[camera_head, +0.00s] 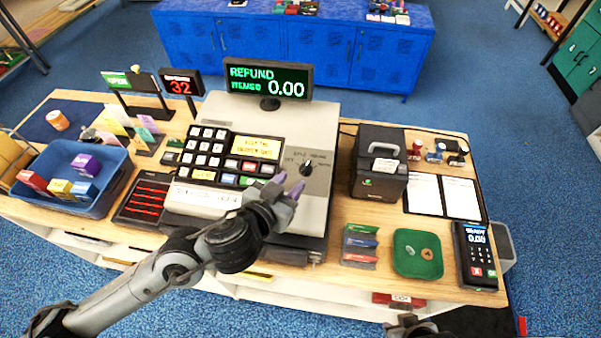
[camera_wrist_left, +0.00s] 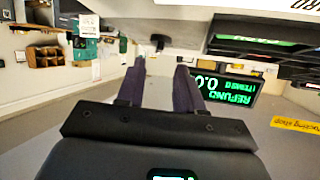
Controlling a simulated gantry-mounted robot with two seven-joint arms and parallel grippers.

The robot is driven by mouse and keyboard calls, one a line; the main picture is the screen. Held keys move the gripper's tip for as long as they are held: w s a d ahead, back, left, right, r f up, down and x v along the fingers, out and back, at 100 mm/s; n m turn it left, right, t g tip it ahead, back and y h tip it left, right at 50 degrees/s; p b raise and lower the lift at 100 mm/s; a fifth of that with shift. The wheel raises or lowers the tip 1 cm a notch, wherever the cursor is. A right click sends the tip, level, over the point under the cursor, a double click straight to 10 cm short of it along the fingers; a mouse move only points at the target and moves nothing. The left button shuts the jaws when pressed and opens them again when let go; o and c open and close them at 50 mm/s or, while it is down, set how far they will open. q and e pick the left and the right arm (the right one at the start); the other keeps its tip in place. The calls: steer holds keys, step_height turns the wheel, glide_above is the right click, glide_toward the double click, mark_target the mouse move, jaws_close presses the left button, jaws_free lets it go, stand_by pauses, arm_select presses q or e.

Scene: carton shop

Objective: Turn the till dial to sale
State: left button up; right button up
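The grey till (camera_head: 318,125) stands in the middle of the counter. Its black dial (camera_head: 307,168) is on the right part of the sloped top, with small lettering around it that I cannot read fully. The till display (camera_head: 268,80) reads REFUND and 0.00 in green and white. My left gripper (camera_head: 289,187) is just in front of and left of the dial, its purple fingers apart and empty. In the left wrist view the dial (camera_wrist_left: 158,41) shows beyond the gap between the fingers, not touched. Only a bit of my right gripper (camera_head: 410,326) shows at the bottom edge.
A black box with a handle (camera_head: 379,168) stands right of the till. A green tray (camera_head: 418,253) and a card reader (camera_head: 474,254) sit at the front right. A blue bin (camera_head: 70,178) with small boxes is at the left. Till keys (camera_head: 216,150) lie left of the dial.

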mark_target(304, 170)
arm_select(q)
steer(key=shift+x, duration=3.1)
steer(key=c, duration=0.7)
